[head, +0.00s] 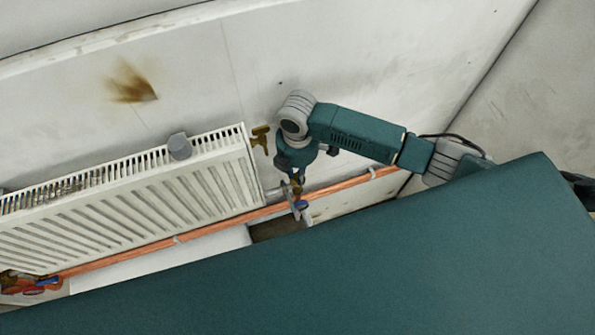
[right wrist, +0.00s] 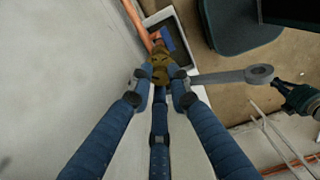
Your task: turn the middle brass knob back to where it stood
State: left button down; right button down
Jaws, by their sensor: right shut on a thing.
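My right gripper (head: 296,180) reaches down beside the lower right corner of the white radiator. In the right wrist view its blue-padded fingers (right wrist: 160,78) are closed around a brass knob (right wrist: 160,62). The knob's turn angle is mostly hidden by the fingers. Another brass knob (head: 260,136) sticks out at the radiator's upper right end, apart from the gripper.
The white radiator (head: 215,190) fills the left, with a grey cylinder (head: 179,147) on its top. A copper pipe (head: 350,183) runs along the wall below. Brass and blue fittings (head: 40,284) sit at lower left.

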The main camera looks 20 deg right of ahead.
jog(key=shift+w, duration=0.1)
jog(key=c, duration=1.6)
grip_release()
jog(key=shift+c, duration=0.2)
notch_tip(320, 180, up, 12)
